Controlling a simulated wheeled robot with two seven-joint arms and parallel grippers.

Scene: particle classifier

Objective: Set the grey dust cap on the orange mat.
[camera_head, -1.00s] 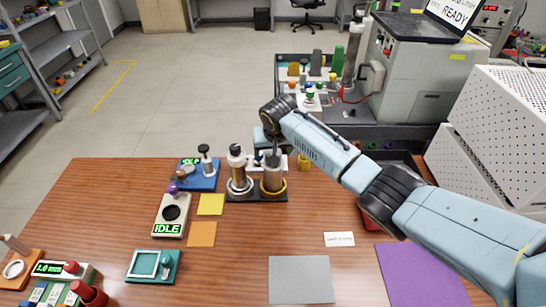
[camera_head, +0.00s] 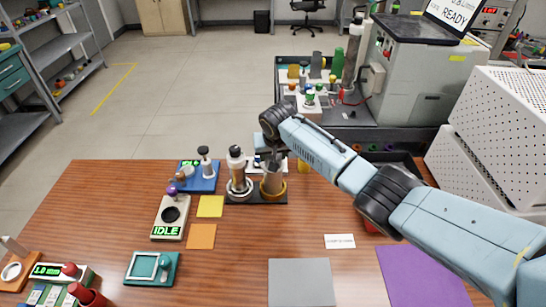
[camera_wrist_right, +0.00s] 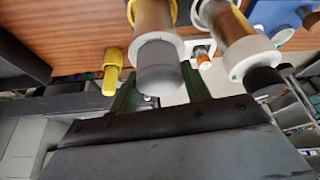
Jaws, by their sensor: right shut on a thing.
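The grey dust cap (camera_wrist_right: 160,68) is at the end of a brass-coloured tube in the right wrist view, just past a cream ring. The green fingers of my right gripper (camera_wrist_right: 160,88) are shut on it from both sides. In the head view my right gripper (camera_head: 272,157) is at the top of the tube (camera_head: 273,181) standing in the orange-ringed holder, and the cap is largely hidden there. I cannot tell whether the cap is seated or lifted slightly. The orange mat (camera_head: 201,236) lies flat and bare, left of the holder. My left gripper is not in view.
A second capped tube (camera_head: 237,170) stands close on the left. A yellow mat (camera_head: 210,206), the IDLE device (camera_head: 168,225) and a blue stand (camera_head: 203,178) surround the orange mat. A grey mat (camera_head: 300,282) and purple mat (camera_head: 425,275) lie in front.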

